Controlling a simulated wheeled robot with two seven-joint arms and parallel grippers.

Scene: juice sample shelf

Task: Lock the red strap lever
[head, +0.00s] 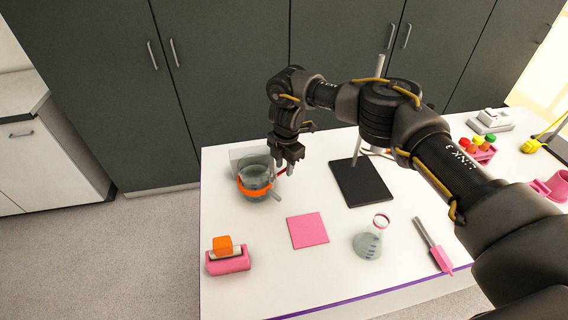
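A grey glass vessel (254,172) stands at the far left of the white table. An orange strap (254,192) runs around its lower part. A small red lever (282,171) sticks out to the right of the vessel, just under my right gripper. My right gripper (285,168) points down at the vessel's right side, with its fingertips at or very near the red lever. The fingers look close together; whether they touch or grip the lever is too small to tell. My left gripper is not in view.
A black stand base (361,183) with an upright rod is right of the gripper. A pink square (307,230), a flask (371,238) and a pink holder with an orange item (228,256) stand nearer. A pink-tipped tool (436,248) lies right.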

